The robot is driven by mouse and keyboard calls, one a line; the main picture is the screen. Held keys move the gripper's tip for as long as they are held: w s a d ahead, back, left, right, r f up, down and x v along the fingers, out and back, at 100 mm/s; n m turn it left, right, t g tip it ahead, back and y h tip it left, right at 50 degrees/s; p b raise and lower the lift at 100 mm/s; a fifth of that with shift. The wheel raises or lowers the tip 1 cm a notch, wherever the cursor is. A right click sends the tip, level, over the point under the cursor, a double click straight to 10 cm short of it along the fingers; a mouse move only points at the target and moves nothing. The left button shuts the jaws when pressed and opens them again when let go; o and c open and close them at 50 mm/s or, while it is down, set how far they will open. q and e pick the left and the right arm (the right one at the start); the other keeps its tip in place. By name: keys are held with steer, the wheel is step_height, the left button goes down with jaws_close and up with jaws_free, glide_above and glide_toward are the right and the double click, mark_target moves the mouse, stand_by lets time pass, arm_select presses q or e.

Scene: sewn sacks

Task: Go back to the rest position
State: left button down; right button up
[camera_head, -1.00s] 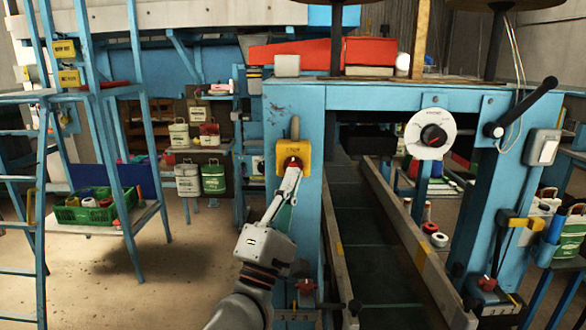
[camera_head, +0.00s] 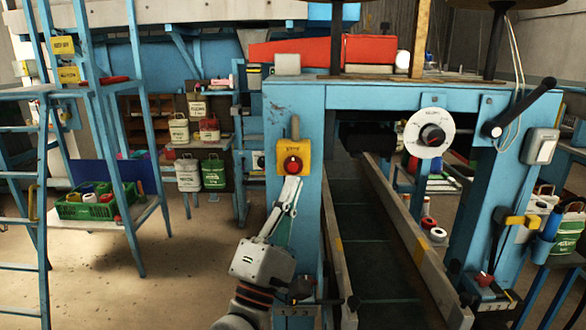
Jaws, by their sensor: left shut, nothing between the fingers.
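My left gripper (camera_head: 293,181) is shut and empty, pointing up in front of the blue machine post. Its fingertips are just below the red button on the yellow switch box (camera_head: 284,146); a small gap seems to show between them. The red button (camera_head: 292,165) is in full view. My left arm comes in from the bottom of the picture, left of the post. My right gripper is not in view.
The blue machine frame (camera_head: 380,97) fills the right half, with a conveyor trough (camera_head: 372,250) between its posts. A blue ladder (camera_head: 90,130) and a green crate (camera_head: 88,209) on a low shelf stand at the left. Bare floor (camera_head: 190,270) lies between.

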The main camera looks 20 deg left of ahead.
arm_select(q)
steer(key=s+d+f+m+g+h, duration=0.3)
steer(key=f+m, duration=0.5)
steer(key=f, duration=0.7)
steer(key=s+f+m+g+h, duration=0.15)
steer(key=f+m+g, duration=0.35)
steer(key=f+m, duration=0.7)
steer(key=s+a+f+m+g+y, duration=0.1)
steer(key=s+a+f+g, duration=0.1)
steer(key=s+f, duration=0.3)
steer(key=s+a+f+m+g+y, duration=0.1)
steer(key=s+f, duration=0.4)
steer(key=f, duration=0.8)
steer(key=s+a+f+m+g+y, duration=0.1)
steer(key=s+a+f+g+y, duration=0.2)
steer(key=f, duration=0.6)
steer(key=shift+s+a+f+g, duration=0.2)
steer(key=shift+s+a+g, duration=0.35)
steer(key=shift+s, duration=0.5)
steer(key=c, duration=2.8)
jaws_free()
steer(key=shift+d, duration=0.1)
